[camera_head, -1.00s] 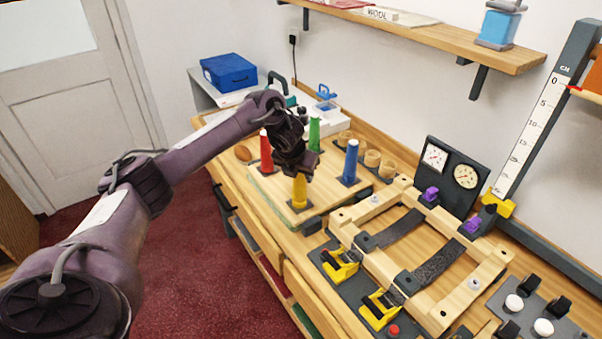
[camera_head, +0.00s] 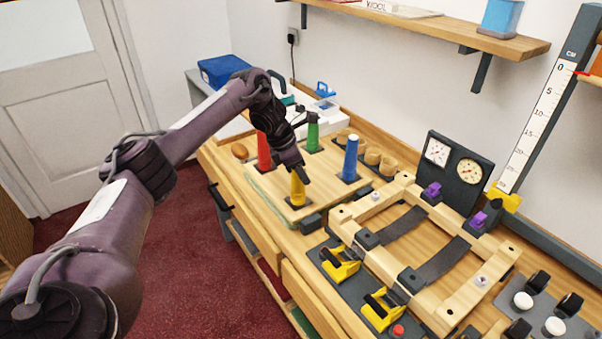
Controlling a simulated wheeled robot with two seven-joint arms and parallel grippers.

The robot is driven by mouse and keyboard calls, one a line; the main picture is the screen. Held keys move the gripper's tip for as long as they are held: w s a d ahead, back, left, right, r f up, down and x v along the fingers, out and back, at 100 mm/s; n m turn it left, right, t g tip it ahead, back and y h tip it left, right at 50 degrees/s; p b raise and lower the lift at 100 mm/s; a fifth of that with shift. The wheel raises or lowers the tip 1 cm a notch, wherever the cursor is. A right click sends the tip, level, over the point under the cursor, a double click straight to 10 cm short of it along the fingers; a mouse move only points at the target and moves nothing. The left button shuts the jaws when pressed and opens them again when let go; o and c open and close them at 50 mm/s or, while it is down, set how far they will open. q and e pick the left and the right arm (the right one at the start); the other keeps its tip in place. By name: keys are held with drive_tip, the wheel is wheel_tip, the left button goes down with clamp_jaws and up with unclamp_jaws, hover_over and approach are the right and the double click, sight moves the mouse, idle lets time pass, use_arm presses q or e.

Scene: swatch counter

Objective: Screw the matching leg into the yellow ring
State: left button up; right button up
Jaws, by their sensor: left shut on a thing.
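A yellow leg (camera_head: 297,192) stands upright at the front corner of a wooden board (camera_head: 272,197), on a small dark square. My left gripper (camera_head: 298,174) comes down on it from above and is shut on its top, hiding that part. A red leg (camera_head: 264,152), a green leg (camera_head: 313,134) and a blue leg (camera_head: 350,160) stand upright on the same board. I cannot make out a separate yellow ring; the foot of the yellow leg is too small to tell. My right gripper is not in view.
A wooden frame (camera_head: 457,312) with dark strips and yellow clamps (camera_head: 341,266) lies to the right. Wooden cups (camera_head: 372,157) stand behind the blue leg. A shelf (camera_head: 440,34) overhangs the back.

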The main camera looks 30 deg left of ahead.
use_arm(q)
drive_tip(key=shift+r+m+g, duration=0.15)
drive_tip(key=shift+m+g, duration=0.15)
drive_tip(key=shift+m, duration=0.4)
drive_tip(key=m+p, duration=0.2)
drive_tip(key=p, duration=0.1)
drive_tip(key=shift+s+r+g+h, duration=0.15)
drive_tip(key=shift+r+g+h, duration=0.15)
drive_tip(key=shift+d+f+m+p, duration=0.1)
drive_tip(key=shift+f+m+p, duration=0.25)
drive_tip(key=shift+m, duration=0.35)
drive_tip(key=shift+f, duration=0.1)
drive_tip(key=o, duration=0.8)
